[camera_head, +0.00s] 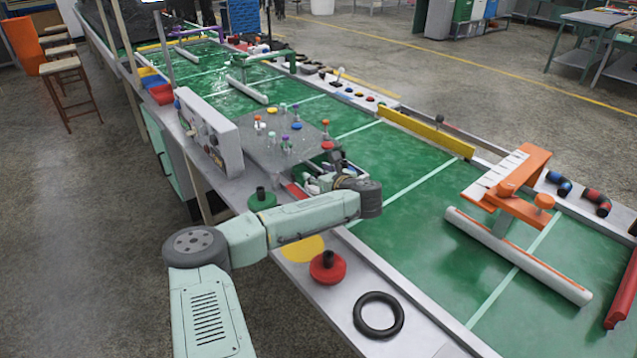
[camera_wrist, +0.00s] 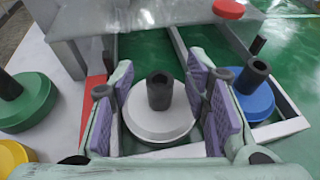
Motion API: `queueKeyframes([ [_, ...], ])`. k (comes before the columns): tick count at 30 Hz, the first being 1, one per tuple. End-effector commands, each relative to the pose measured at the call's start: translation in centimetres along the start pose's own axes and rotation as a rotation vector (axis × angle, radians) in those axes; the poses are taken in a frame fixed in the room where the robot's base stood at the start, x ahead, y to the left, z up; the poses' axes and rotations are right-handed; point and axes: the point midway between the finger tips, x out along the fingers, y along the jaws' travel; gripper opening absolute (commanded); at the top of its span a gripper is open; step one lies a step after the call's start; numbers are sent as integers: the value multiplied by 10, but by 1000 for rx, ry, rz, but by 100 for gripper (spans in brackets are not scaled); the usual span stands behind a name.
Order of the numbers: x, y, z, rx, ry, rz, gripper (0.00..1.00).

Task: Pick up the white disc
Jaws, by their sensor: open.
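The white disc (camera_wrist: 143,126) has a black upright knob (camera_wrist: 160,92) at its centre and sits low in the middle of the wrist view. My gripper (camera_wrist: 160,88) is open, with a purple-padded finger on the left and right of the disc. The knob stands between the fingers, with gaps on both sides. I cannot tell how far above the disc the fingertips are. In the head view, my gripper (camera_head: 325,180) is near the grey platform, and I cannot make out the white disc there.
A blue disc (camera_wrist: 258,104) stands close by the right finger. A green disc (camera_wrist: 30,108) and a yellow disc (camera_wrist: 14,157) lie to the left. A grey raised platform (camera_head: 265,158) is nearby. A red disc (camera_head: 336,274) and black ring (camera_head: 362,301) lie along the near ledge.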

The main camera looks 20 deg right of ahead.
Motion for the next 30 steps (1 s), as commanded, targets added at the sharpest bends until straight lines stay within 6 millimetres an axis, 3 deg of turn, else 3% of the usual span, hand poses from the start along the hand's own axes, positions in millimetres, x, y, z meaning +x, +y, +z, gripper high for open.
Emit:
queueKeyframes([
  [8, 3, 0, 0, -1, 0, -1, 42],
  [26, 3, 0, 0, -1, 0, 0, 2],
  [30, 3, 0, 0, -1, 0, 0, 0],
])
